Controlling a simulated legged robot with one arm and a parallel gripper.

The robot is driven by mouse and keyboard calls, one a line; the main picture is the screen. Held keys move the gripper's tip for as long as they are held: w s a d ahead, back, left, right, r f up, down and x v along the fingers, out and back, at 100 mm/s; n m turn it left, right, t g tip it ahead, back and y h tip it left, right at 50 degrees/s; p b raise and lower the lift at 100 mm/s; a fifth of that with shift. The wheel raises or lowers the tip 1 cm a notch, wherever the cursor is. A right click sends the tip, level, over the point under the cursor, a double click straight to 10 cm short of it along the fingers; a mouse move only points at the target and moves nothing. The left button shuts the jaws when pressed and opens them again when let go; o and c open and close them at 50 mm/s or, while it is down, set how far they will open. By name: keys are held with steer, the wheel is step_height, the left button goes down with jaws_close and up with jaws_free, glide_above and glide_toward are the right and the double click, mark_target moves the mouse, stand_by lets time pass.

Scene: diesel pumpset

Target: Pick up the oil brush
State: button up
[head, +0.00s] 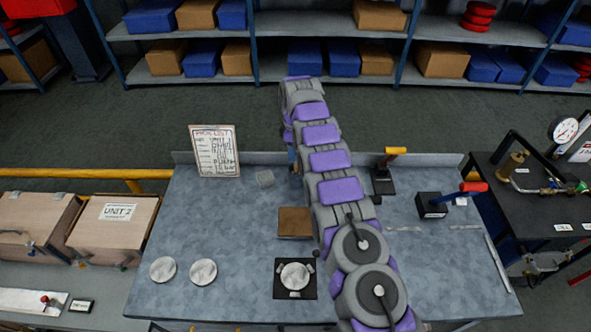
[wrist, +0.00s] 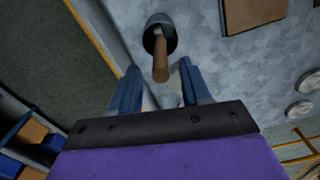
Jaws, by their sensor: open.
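The oil brush shows in the wrist view as a wooden handle (wrist: 160,62) standing out of a dark round cup (wrist: 161,24); its bristle end is hidden in the cup. My gripper (wrist: 158,70) is open, with one blue finger on each side of the handle's near end in the picture. Bare space shows on both sides, and I see no contact. In the head view my gripper (head: 294,163) is a small blue part beside my arm, mostly hidden; I cannot make out the brush clearly there.
A yellow-handled tool (head: 384,172) stands right of my arm.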

mark_target(295, 172)
steer(key=f, duration=0.3)
steer(key=shift+s+d+f+b, duration=0.15)
steer(key=shift+s+f+b, duration=0.1)
steer(key=shift+b, duration=0.15)
steer(key=shift+w+d+f, duration=0.15)
steer(key=shift+d+f, duration=0.1)
steer(key=shift+f, duration=0.15)
steer(key=shift+a, duration=0.25)
steer(key=c, duration=0.6)
steer(key=shift+d, duration=0.15)
jaws_close()
